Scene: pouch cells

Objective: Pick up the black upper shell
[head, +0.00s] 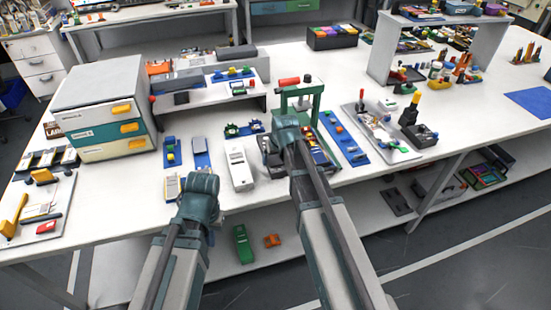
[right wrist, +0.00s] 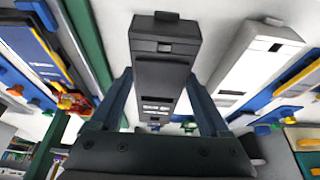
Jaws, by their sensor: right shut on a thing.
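The black upper shell (right wrist: 163,72) is a long dark block with a small tab at its far end and pale slots near my palm. In the right wrist view my right gripper (right wrist: 160,92) has one finger on each long side of it and is shut on it. In the head view my right gripper (head: 285,138) is just right of the white shell, and its wrist hides most of the black shell. I cannot tell whether the shell touches the table. My left gripper (head: 192,204) is over the front table edge; its fingers are hidden by its wrist.
A white shell (head: 239,168) lies left of my right gripper; it also shows in the right wrist view (right wrist: 255,62). A green frame (head: 317,103) stands close behind and right of my right gripper. A blue strip with small parts (head: 345,140) lies further right. A drawer cabinet (head: 100,95) stands left.

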